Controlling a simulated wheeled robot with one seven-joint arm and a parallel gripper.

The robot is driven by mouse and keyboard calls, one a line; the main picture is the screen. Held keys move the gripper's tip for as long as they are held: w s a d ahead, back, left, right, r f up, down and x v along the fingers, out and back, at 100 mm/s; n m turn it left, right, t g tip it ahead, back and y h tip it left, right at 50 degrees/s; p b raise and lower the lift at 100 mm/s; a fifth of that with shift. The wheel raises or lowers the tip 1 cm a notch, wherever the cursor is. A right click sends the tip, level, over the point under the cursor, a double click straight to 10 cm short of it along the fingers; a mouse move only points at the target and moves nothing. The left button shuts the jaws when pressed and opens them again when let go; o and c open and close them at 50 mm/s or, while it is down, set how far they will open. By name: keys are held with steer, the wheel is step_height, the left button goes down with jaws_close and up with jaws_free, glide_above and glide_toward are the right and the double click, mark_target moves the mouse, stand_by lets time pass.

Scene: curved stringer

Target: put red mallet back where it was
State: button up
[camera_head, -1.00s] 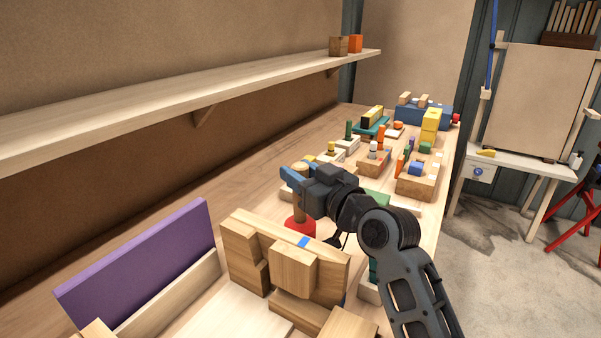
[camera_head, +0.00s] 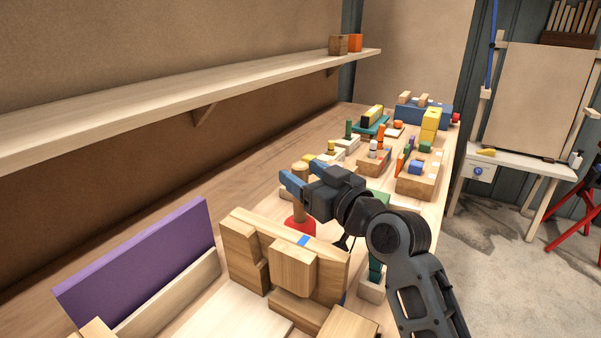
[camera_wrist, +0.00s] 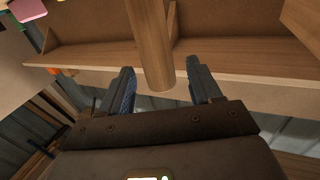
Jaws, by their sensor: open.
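The red mallet stands upright on the bench in the head view, its red head (camera_head: 300,226) down and its wooden handle (camera_head: 299,207) up. My gripper (camera_head: 301,174) is open at the upper part of the handle, with blue fingers. In the wrist view the wooden handle (camera_wrist: 152,45) shows between the two open fingers (camera_wrist: 162,78), with a gap on each side. The handle's end lies near finger level; I cannot tell whether it is fully between the fingertips. The mallet's head is not visible in the wrist view.
A wooden block assembly (camera_head: 290,262) stands close in front of the mallet, with a purple panel (camera_head: 140,262) to its left. Several coloured block toys crowd the bench behind my gripper. A long shelf (camera_head: 180,92) runs above. Bare bench (camera_head: 235,185) lies left of the mallet.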

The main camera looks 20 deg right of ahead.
steer(key=b+v, duration=0.1)
steer(key=v, duration=0.9)
steer(key=shift+s+b, duration=0.15)
steer(key=shift+b, duration=0.15)
steer(key=shift+d, duration=0.1)
